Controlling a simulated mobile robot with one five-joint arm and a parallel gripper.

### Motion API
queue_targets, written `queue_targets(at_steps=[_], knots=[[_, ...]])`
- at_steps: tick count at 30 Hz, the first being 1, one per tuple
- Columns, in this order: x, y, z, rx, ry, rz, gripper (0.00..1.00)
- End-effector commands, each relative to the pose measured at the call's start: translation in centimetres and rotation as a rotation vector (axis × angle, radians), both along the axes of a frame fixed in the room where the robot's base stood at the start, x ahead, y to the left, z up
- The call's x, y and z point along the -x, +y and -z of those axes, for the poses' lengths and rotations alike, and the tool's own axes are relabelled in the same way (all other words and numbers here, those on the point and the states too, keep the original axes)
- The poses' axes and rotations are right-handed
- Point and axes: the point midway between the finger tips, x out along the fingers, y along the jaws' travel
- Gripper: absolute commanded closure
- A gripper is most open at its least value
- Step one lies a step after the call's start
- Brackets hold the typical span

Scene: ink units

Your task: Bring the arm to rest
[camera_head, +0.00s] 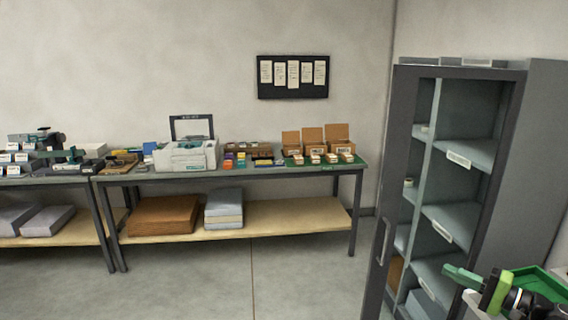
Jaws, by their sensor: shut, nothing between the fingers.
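My gripper (461,276) shows at the lower right edge of the picture, with a green finger part pointing left. It is shut and nothing shows between its fingers. Behind it are a bright green part and black, round parts of my arm, partly cut off by the picture edge. The gripper is in front of the lower part of the grey cabinet, in the picture; I cannot tell the gap between them.
A grey cabinet (540,150) with shelves stands at the right. A green tray (545,280) lies beside my arm. A long workbench (300,172) with a printer-like machine (186,155) and small boxes stands at the back wall. The floor (290,275) before it is clear.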

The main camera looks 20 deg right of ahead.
Motion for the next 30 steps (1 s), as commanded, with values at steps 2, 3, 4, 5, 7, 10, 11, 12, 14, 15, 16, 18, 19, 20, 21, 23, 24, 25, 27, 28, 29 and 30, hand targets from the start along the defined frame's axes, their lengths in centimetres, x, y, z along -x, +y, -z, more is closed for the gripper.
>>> queue_targets(at_steps=[2, 3, 4, 5, 7, 10, 11, 12, 14, 15, 16, 18, 19, 20, 21, 23, 24, 25, 27, 28, 29, 30], knots=[[-1.4, 1.4, 0.4, 0.0, 0.0, -0.032, 1.0], [-2.0, 2.0, 0.5, 0.0, 0.0, -0.047, 1.0], [-2.4, 2.5, 0.6, 0.0, 0.0, -0.058, 1.0], [-2.9, 3.0, 0.7, 0.001, 0.0, -0.07, 1.0], [-4.1, 4.3, 1.0, 0.001, 0.0, -0.099, 1.0], [-5.9, 6.7, 1.4, 0.001, 0.0, -0.15, 1.0], [-6.6, 7.5, 1.6, 0.001, 0.0, -0.168, 1.0], [-7.4, 8.8, 1.8, 0.001, 0.0, -0.192, 1.0], [-8.7, 10.8, 2.2, 0.002, 0.001, -0.233, 1.0], [-9.6, 12.3, 2.5, 0.004, 0.004, -0.262, 1.0], [-10.2, 13.6, 2.8, 0.007, 0.009, -0.285, 1.0], [-11.8, 16.9, 3.9, 0.018, 0.027, -0.346, 1.0], [-12.5, 18.5, 4.5, 0.026, 0.039, -0.375, 1.0], [-13.2, 20.3, 5.1, 0.035, 0.052, -0.407, 1.0], [-14.1, 23.0, 6.3, 0.054, 0.076, -0.454, 1.0], [-15.3, 27.7, 8.4, 0.093, 0.123, -0.531, 1.0], [-15.9, 30.8, 10.0, 0.127, 0.158, -0.582, 1.0], [-16.1, 33.2, 11.3, 0.157, 0.187, -0.62, 1.0], [-16.3, 38.4, 14.4, 0.239, 0.256, -0.706, 1.0], [-16.2, 40.6, 15.8, 0.279, 0.286, -0.741, 1.0], [-16.0, 42.5, 17.2, 0.322, 0.317, -0.774, 1.0], [-15.6, 44.9, 19.0, 0.381, 0.354, -0.815, 1.0]])
